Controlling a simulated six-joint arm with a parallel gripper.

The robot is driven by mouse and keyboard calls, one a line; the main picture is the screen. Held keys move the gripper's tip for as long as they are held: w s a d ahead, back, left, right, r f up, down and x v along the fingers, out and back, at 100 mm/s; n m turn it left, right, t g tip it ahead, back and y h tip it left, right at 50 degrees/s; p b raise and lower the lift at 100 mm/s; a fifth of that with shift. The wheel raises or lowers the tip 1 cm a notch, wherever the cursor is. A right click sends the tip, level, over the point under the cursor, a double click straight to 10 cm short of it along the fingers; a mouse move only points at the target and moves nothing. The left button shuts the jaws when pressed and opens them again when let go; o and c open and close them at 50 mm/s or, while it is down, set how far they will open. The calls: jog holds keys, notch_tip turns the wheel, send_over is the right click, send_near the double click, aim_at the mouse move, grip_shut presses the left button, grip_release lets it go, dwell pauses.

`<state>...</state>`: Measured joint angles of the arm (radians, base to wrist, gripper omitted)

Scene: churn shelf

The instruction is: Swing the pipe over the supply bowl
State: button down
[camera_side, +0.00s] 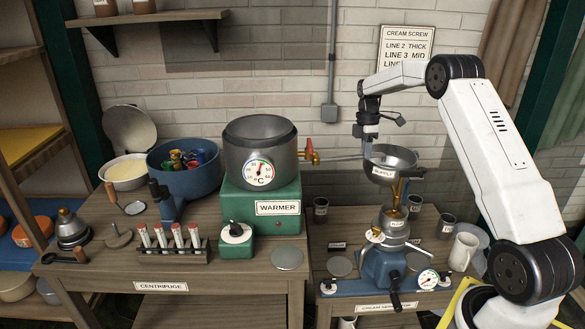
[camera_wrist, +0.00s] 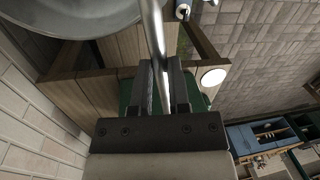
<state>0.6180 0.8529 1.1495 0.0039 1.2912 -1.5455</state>
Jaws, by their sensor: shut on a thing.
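The thin metal pipe (camera_side: 338,157) runs right from the red-handled tap (camera_side: 313,155) on the warmer's pot (camera_side: 262,150) toward the supply bowl (camera_side: 388,165). The bowl is a grey metal funnel-shaped dish on top of the separator (camera_side: 388,262). My gripper (camera_side: 369,147) points down at the bowl's left rim. It is shut on the pipe, which shows between the fingers (camera_wrist: 162,82) in the wrist view as a bright rod (camera_wrist: 153,28). The pipe's far end is hidden at the gripper and rim, so I cannot tell whether it lies over the bowl.
The green warmer (camera_side: 262,209) stands left of the separator. Dark cups (camera_side: 320,209) and a white mug (camera_side: 462,251) stand around the separator. A tube rack (camera_side: 173,251) and a blue basin (camera_side: 184,172) are further left. A brick wall (camera_side: 300,80) is close behind.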

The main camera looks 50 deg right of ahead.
jog(key=shift+w+d+n, duration=0.35)
jog(key=shift+w+n, duration=0.25)
jog(key=shift+w, duration=0.1)
jog(key=shift+w+d+n, duration=0.35)
jog(key=shift+w+n, duration=0.25)
jog(key=shift+w, duration=0.1)
jog(key=c, duration=0.6)
grip_release()
jog(key=shift+r, duration=0.1)
jog(key=shift+w+d+r, duration=0.1)
jog(key=shift+w+r, duration=0.1)
jog(key=shift+r, duration=1.05)
jog(key=shift+w+d+r, duration=0.1)
jog(key=shift+w+r, duration=0.05)
jog(key=shift+r, duration=1.1)
jog(key=shift+w+d+r, duration=0.1)
jog(key=shift+w+r, duration=0.1)
jog(key=shift+r, duration=1.05)
jog(key=shift+a, duration=0.1)
